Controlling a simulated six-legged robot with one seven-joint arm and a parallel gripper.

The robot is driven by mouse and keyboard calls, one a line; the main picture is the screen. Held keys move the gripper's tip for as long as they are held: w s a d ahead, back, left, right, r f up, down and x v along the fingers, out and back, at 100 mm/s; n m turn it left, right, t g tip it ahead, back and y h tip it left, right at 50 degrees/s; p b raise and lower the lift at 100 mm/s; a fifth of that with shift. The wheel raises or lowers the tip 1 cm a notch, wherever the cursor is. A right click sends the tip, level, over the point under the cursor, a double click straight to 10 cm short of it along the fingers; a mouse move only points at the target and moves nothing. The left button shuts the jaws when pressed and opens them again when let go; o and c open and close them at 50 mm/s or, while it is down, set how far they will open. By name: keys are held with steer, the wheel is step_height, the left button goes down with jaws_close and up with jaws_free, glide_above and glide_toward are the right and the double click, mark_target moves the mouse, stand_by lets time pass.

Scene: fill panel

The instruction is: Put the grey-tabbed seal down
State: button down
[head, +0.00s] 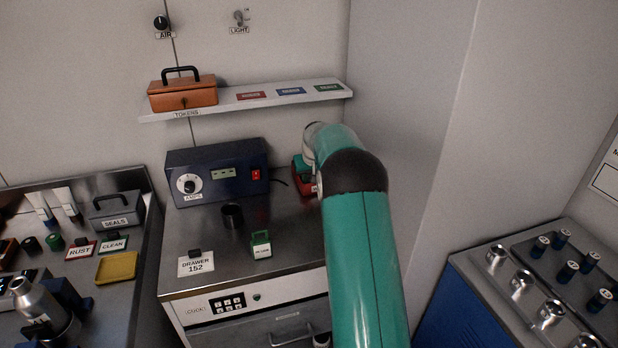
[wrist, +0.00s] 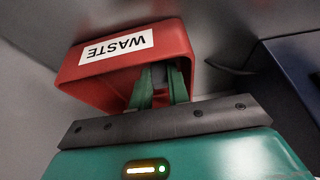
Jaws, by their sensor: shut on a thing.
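In the wrist view my gripper (wrist: 160,78) reaches its two green fingers into the mouth of a red bin (wrist: 75,75) labelled WASTE. The fingers are shut on a small grey piece (wrist: 159,74), which looks like the grey-tabbed seal; only a little of it shows between the fingers. The bin also shows in the head view (head: 302,174), at the back right of the steel counter, partly behind my teal arm. Whether the seal touches the inside of the bin cannot be told.
A dark blue control box (head: 218,172) stands left of the bin. A shelf (head: 240,104) hangs above. A wall is close on the right.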

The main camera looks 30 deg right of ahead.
steer(key=shift+f, duration=0.1)
steer(key=c, duration=1.6)
jaws_free()
steer(key=shift+f, duration=0.1)
steer(key=v, duration=1.2)
steer(key=s+a+r+n, duration=0.1)
steer(key=s+a+r, duration=0.55)
steer(key=a, duration=0.25)
steer(key=s+a+r, duration=0.5)
steer(key=s+a, duration=0.3)
steer(key=a, duration=0.1)
steer(key=shift+n+t+y, duration=0.6)
steer(key=shift+n, duration=0.3)
steer(key=s+a+f, duration=0.2)
steer(key=s+a, duration=0.2)
steer(key=s, duration=0.4)
steer(key=s+a+f, duration=0.1)
steer(key=s+a, duration=0.3)
steer(key=s, duration=0.3)
steer(key=s+a+f, duration=0.2)
steer(key=s+a, duration=0.2)
steer(key=s, duration=0.4)
steer(key=shift+s+a+f, duration=0.15)
steer(key=shift+s+f, duration=0.15)
steer(key=shift+f, duration=0.1)
